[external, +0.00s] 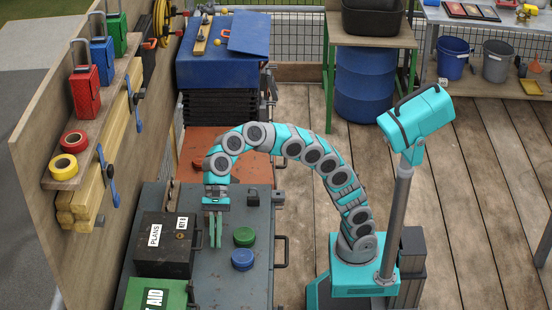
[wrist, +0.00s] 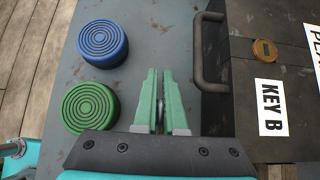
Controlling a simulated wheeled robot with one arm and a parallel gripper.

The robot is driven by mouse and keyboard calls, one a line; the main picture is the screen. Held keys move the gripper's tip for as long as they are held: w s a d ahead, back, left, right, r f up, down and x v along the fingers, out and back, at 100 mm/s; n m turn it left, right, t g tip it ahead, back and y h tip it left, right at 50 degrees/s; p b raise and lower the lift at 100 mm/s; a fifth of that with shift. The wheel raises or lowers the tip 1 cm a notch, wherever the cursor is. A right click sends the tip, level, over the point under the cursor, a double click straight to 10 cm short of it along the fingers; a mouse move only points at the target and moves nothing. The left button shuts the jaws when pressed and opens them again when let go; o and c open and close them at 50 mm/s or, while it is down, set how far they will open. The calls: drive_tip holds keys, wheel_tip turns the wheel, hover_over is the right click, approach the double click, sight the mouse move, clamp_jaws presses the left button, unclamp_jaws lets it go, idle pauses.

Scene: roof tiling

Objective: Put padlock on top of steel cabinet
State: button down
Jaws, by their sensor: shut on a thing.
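My gripper (external: 215,231) points down over the grey steel cabinet (external: 205,290), beside the black box. In the wrist view its green fingers (wrist: 162,108) are shut on a thin grey thing (wrist: 160,116), mostly hidden between them; I cannot tell whether it is a padlock. The cabinet's grey top (wrist: 155,30) lies below the fingers. Red (external: 86,92), blue (external: 102,62) and green (external: 117,35) padlock-shaped things with shackles stand on the wall shelf at left. A small dark thing (external: 253,197) lies on the cabinet, too small to identify.
A black box (external: 166,262) labelled PLANS and KEY B stands beside my gripper, its handle (wrist: 204,55) close to the fingers. Green (external: 244,236) and blue (external: 242,259) ribbed round discs are on the other side. A green first-aid box (external: 155,294) is in front.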

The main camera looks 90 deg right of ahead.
drive_tip(key=shift+f, duration=0.15)
drive_tip(key=c, duration=1.4)
unclamp_jaws()
drive_tip(key=o, duration=0.4)
drive_tip(key=p+v, duration=0.1)
drive_tip(key=v, duration=1.1)
